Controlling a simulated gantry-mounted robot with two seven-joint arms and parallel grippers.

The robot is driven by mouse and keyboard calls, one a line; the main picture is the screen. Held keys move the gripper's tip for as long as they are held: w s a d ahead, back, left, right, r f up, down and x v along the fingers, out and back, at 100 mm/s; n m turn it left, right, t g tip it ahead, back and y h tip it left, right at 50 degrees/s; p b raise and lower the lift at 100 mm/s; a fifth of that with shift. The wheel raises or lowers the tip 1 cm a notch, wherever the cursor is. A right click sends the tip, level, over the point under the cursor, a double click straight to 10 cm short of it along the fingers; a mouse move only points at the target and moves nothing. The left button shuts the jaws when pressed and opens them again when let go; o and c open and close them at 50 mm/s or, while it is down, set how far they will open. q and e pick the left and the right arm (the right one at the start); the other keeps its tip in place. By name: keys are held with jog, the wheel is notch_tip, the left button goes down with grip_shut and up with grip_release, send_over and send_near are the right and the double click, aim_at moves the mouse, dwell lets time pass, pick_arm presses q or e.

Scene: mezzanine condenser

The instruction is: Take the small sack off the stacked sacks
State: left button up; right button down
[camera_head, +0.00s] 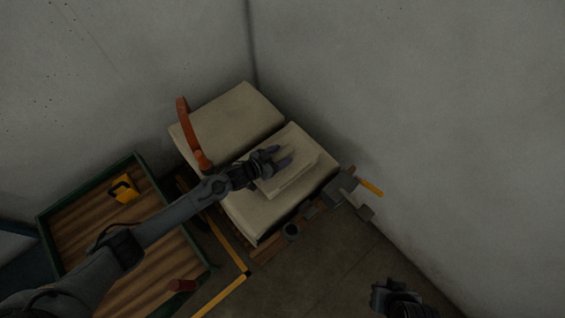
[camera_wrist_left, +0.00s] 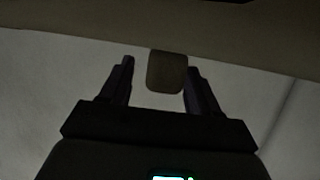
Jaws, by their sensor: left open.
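Two large beige sacks lie in the corner, a back one (camera_head: 240,118) and a front one (camera_head: 250,210). A smaller, paler sack (camera_head: 303,173) lies flat on top of the front one. My left gripper (camera_head: 284,158) is over the small sack, with its fingers apart, and hides part of it. In the left wrist view, a brownish block-like shape (camera_wrist_left: 167,72) shows between the two open fingers; I cannot tell what it is or whether they touch it. My right gripper (camera_head: 392,295) is at the bottom edge, well away from the sacks, its jaws unclear.
A green-rimmed wooden tray (camera_head: 88,192) with a yellow object (camera_head: 123,188) stands at left. An orange curved piece (camera_head: 190,125) rises beside the sacks. Grey blocks (camera_head: 341,184) and a yellow bar (camera_head: 370,187) lie at their right.

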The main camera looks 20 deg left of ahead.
pick_arm(q)
grip_shut()
dwell(1.3)
jog(key=shift+w+r, duration=0.15)
jog(key=shift+r, duration=0.2)
